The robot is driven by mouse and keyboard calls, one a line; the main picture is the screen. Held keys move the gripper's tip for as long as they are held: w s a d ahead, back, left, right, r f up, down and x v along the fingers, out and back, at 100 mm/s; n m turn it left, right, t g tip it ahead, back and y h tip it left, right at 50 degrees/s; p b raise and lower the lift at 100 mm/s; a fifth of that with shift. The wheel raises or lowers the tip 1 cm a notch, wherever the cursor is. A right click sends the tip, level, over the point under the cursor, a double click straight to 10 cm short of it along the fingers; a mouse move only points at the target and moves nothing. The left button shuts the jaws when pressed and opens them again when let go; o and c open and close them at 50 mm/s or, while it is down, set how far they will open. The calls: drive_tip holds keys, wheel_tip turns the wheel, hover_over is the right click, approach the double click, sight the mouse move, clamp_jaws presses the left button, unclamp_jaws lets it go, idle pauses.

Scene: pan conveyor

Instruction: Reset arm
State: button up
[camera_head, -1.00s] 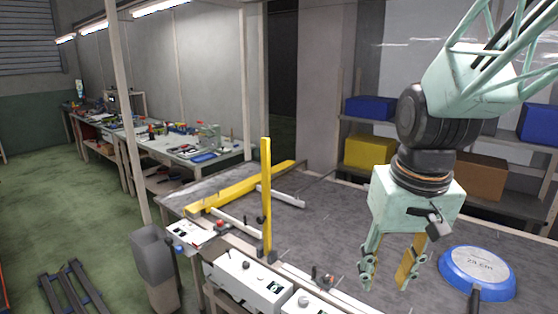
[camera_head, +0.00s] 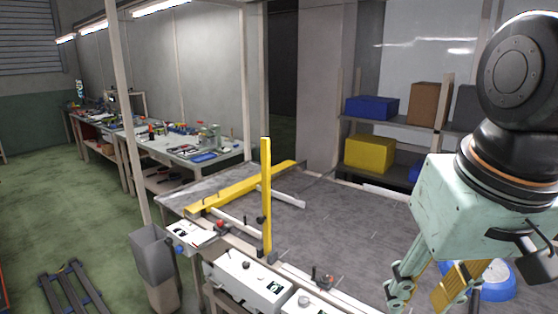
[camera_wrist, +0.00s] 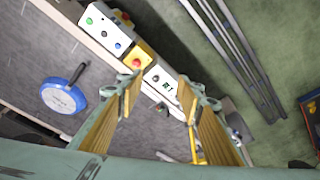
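My gripper (camera_head: 421,292) is at the lower right of the head view, pale green with yellow finger pads. Its fingers are apart with nothing between them. The wrist view also shows my gripper (camera_wrist: 154,104) open and empty, above the conveyor's edge and control boxes. A blue pan (camera_head: 497,282) lies on the conveyor, partly hidden behind my gripper in the head view. In the wrist view the whole pan (camera_wrist: 63,97) lies to the left, apart from the fingers, with its dark handle toward the upper right.
The grey conveyor (camera_head: 345,235) has a yellow guide bar (camera_head: 240,188) and an upright yellow post (camera_head: 266,195). White control boxes (camera_head: 248,283) line its near edge. A grey bin (camera_head: 153,262) stands at left. Shelves behind hold a yellow box (camera_head: 370,153) and a blue box (camera_head: 372,107).

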drive_tip(key=s+r, duration=0.2)
drive_tip(key=s, duration=0.5)
drive_tip(key=shift+s+t, duration=0.35)
drive_tip(key=shift+t, duration=0.05)
